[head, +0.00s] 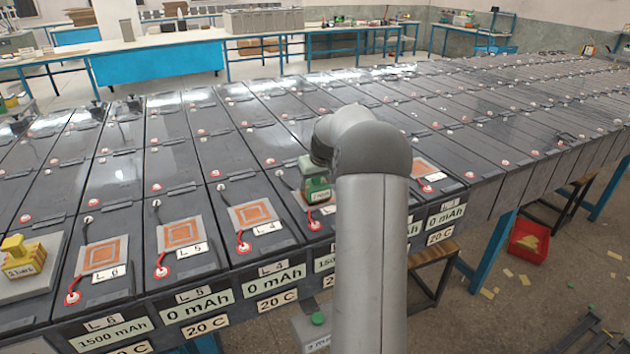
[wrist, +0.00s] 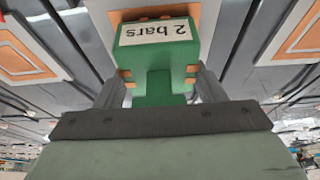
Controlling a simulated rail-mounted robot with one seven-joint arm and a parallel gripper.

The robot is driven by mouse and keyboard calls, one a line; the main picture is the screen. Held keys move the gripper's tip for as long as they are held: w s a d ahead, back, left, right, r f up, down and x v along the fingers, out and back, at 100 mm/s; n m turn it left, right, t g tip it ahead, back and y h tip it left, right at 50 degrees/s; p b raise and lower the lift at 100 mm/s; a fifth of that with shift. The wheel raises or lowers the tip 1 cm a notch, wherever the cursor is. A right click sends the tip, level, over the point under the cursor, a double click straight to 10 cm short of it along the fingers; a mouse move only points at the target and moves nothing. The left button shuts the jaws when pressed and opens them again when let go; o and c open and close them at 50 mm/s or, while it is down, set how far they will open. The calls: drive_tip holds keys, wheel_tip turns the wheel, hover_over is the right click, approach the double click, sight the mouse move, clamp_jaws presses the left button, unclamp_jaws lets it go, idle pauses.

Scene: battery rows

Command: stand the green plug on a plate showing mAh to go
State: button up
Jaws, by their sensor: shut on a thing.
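The green plug (head: 317,190) is held in my gripper (wrist: 160,88), which is shut on it. In the wrist view the plug (wrist: 160,62) shows a "2 bars" label. It is over the L 3 position's plate (head: 300,200), mostly hidden; I cannot tell whether it touches. Square orange-patterned plates show on L 6 (head: 102,256), L 5 (head: 183,233), L 4 (head: 251,215) and far right (head: 424,170). The front label of L 6 (head: 112,332) reads 1500 mAh. L 5 (head: 198,306), L 4 (head: 274,280) and L 1 (head: 445,217) read 0 mAh. The label below the plug (head: 324,263) starts with 150.
A yellow plug (head: 20,262) stands on a grey block at the far left. My arm hides part of the battery rows and labels. A red bin (head: 528,238) is on the floor at right. A grey box with a green knob (head: 318,319) is below the row's edge.

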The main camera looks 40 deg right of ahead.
drive_tip(key=shift+f, duration=0.1)
drive_tip(key=shift+f, duration=0.15)
drive_tip(key=o, duration=1.1)
